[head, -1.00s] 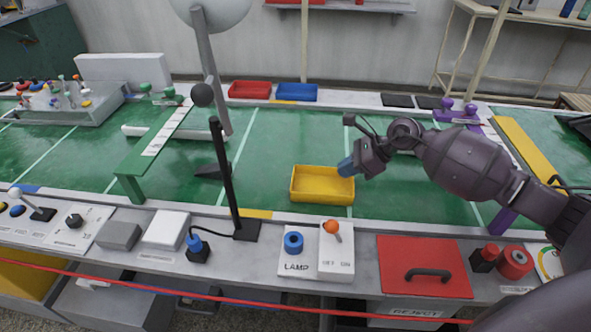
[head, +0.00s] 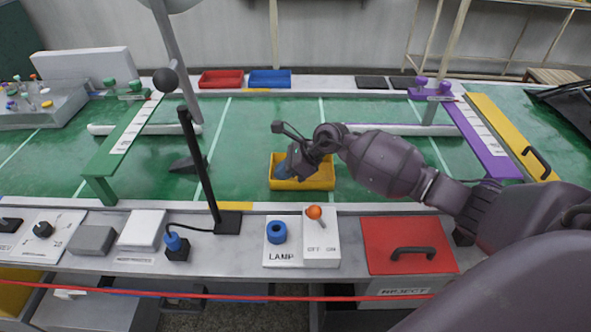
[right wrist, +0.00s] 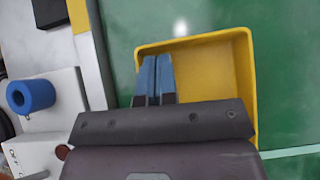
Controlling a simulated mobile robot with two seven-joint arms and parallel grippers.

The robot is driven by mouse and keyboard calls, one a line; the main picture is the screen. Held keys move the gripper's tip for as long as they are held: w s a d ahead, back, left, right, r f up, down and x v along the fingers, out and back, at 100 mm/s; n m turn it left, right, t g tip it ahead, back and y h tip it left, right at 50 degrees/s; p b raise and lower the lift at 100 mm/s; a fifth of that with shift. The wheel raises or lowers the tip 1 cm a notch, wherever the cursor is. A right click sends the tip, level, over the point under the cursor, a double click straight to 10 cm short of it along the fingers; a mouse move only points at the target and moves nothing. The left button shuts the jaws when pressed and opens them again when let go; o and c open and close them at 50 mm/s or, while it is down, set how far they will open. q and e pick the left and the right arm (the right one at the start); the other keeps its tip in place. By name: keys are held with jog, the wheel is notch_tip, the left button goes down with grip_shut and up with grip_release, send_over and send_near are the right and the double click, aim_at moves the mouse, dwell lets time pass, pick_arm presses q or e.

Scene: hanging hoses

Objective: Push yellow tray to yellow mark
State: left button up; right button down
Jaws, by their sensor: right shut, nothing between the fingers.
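The yellow tray (head: 318,184) lies on the green belt, right of the lamp post. A short yellow mark (head: 236,206) is on the front rail, left of the tray; another (head: 257,90) is on the back rail. My right gripper (head: 283,171) is shut and empty, its blue fingertips at the left part of the tray and hiding some of it. In the right wrist view the shut fingers (right wrist: 153,72) overlap the tray (right wrist: 215,75) near one wall; I cannot tell whether they touch it. My left gripper is not in view.
A black post (head: 199,165) stands on the front rail left of the tray. A lamp switch box (head: 320,243) and red reject lid (head: 405,237) are in front. Green (head: 130,145) and purple (head: 480,140) gates span the belt. The belt between post and tray is clear.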

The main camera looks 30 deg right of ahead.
jog(key=shift+w+a, duration=0.25)
jog(key=shift+a, duration=0.05)
jog(key=shift+w+a, duration=0.2)
jog(key=shift+a, duration=0.05)
jog(key=w+a, duration=0.3)
jog(key=a, duration=0.1)
jog(key=w+a+b, duration=0.1)
jog(key=w+a, duration=0.2)
jog(key=a, duration=0.2)
jog(key=w+a, duration=0.3)
jog(key=a, duration=0.1)
jog(key=shift+a+f+b, duration=0.15)
jog(key=shift+a+b, duration=0.1)
jog(key=shift+b, duration=0.05)
jog(key=shift+w+a, duration=0.25)
jog(key=shift+a, duration=0.2)
